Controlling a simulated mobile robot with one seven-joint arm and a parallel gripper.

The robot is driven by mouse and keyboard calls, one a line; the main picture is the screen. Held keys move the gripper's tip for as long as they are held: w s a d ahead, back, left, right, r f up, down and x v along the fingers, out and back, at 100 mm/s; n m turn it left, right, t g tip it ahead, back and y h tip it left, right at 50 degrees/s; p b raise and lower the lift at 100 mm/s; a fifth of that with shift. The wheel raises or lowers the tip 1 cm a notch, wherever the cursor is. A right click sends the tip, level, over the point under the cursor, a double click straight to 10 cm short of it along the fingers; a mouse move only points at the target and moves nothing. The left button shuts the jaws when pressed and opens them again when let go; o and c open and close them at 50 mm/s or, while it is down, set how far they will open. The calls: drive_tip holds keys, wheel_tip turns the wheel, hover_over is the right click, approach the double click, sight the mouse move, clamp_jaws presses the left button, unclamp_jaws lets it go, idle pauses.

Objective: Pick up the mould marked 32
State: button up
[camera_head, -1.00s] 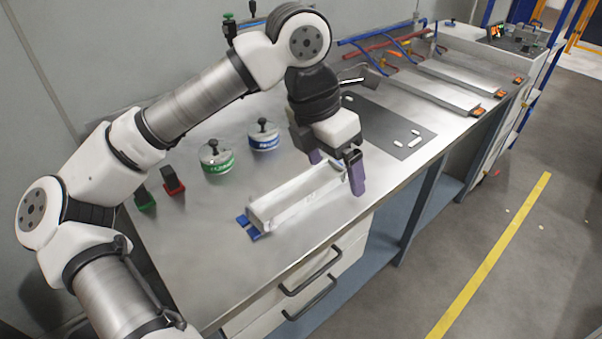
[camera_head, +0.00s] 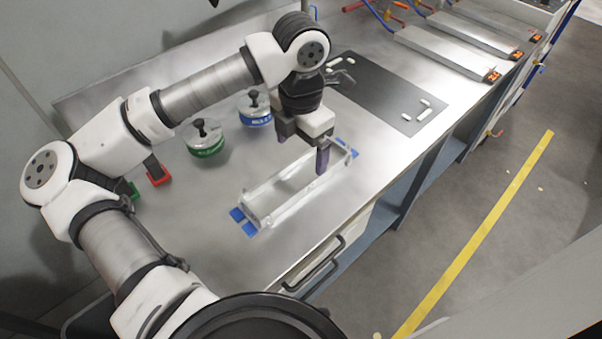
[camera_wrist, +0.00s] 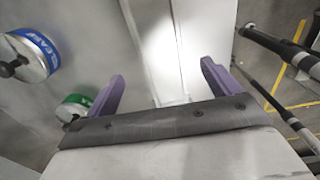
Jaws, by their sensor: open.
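A long pale trough-shaped mould (camera_head: 283,197) lies on the steel bench with blue pieces at both ends. No number is legible on it, so I cannot tell whether it is marked 32. My gripper (camera_head: 304,151) points down above its far half in the head view. The purple fingers are open and apart; the nearer one overlaps the trough's front side, the other is mostly hidden. In the wrist view the trough (camera_wrist: 152,45) runs lengthwise between the open fingers of my gripper (camera_wrist: 162,88). Contact cannot be made out.
Green-banded (camera_head: 205,140) and blue-banded (camera_head: 255,108) pots stand behind the trough. Small red (camera_head: 158,176) and green blocks are at left. A dark mat (camera_head: 385,95) with white pieces lies right. Long metal plates with orange tags (camera_head: 491,76) lie farther right. The bench front is clear.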

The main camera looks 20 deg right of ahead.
sight(301, 177)
drive_tip(key=shift+s+f+p, duration=0.1)
drive_tip(key=shift+f+p, duration=1)
drive_tip(key=shift+f, duration=1.95)
drive_tip(key=c, duration=1.7)
drive_tip(key=shift+c, duration=0.3)
drive_tip(key=shift+r, duration=0.1)
